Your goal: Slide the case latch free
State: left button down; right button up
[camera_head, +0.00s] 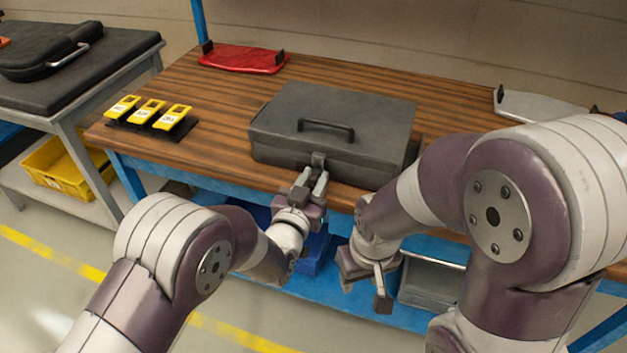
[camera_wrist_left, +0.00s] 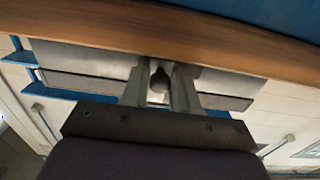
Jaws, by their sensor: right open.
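The grey case (camera_head: 335,120) lies shut on the wooden bench, its handle on the lid and its front towards me. The case latch (camera_head: 317,160) is a small dark piece at the middle of the front edge. My left gripper (camera_head: 312,180) is right at the latch, fingers pointing at the case front. In the left wrist view, a dark rounded knob (camera_wrist_left: 159,80) sits between the fingers of my left gripper (camera_wrist_left: 161,88). The fingers are apart with the knob between them; I cannot tell whether they press on it. My right gripper (camera_head: 366,278) is open and empty, lower, in front of the bench.
Several yellow-topped devices (camera_head: 147,112) stand on a black holder at the bench's left. A red tray (camera_head: 243,60) lies at the back and a white one (camera_head: 540,105) at the right.

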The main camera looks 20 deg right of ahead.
aim_at(304, 165)
pick_arm(q)
jog(key=shift+w+a, duration=0.5)
jog(key=shift+a, duration=0.2)
jog(key=shift+w+a, duration=0.45)
jog(key=shift+a, duration=0.25)
jog(key=c, duration=1.1)
grip_release()
jog(key=shift+o, duration=0.2)
jog(key=v, duration=1.2)
jog(key=shift+s+a+p, duration=0.25)
jog(key=shift+s+p, duration=0.05)
jog(key=shift+p, duration=0.05)
